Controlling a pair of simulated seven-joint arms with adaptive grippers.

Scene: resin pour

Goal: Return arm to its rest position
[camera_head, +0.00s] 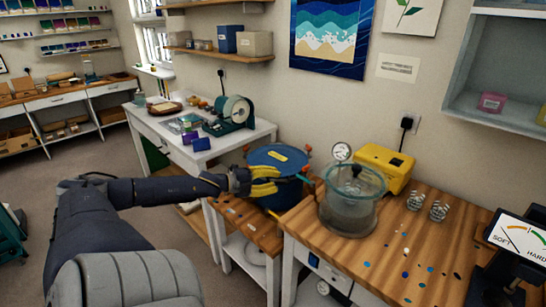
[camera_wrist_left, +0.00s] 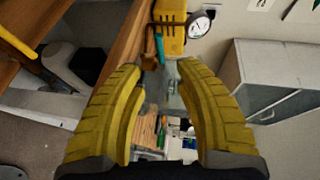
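My left arm reaches in from the left in the head view. Its gripper (camera_head: 275,180) has yellow fingers and is in front of the blue pot (camera_head: 278,155), left of the clear vacuum chamber (camera_head: 352,205). In the left wrist view the two fingers stand apart with a gap between them (camera_wrist_left: 160,72), and I see nothing held. Whether the fingers touch the pot cannot be told. My right gripper is in neither view.
A yellow pump (camera_head: 384,167) and a dial gauge (camera_head: 341,151) stand by the chamber on the wooden bench (camera_head: 385,235). Two small glasses (camera_head: 438,211) are to the right. A hardness display (camera_head: 520,236) is at far right.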

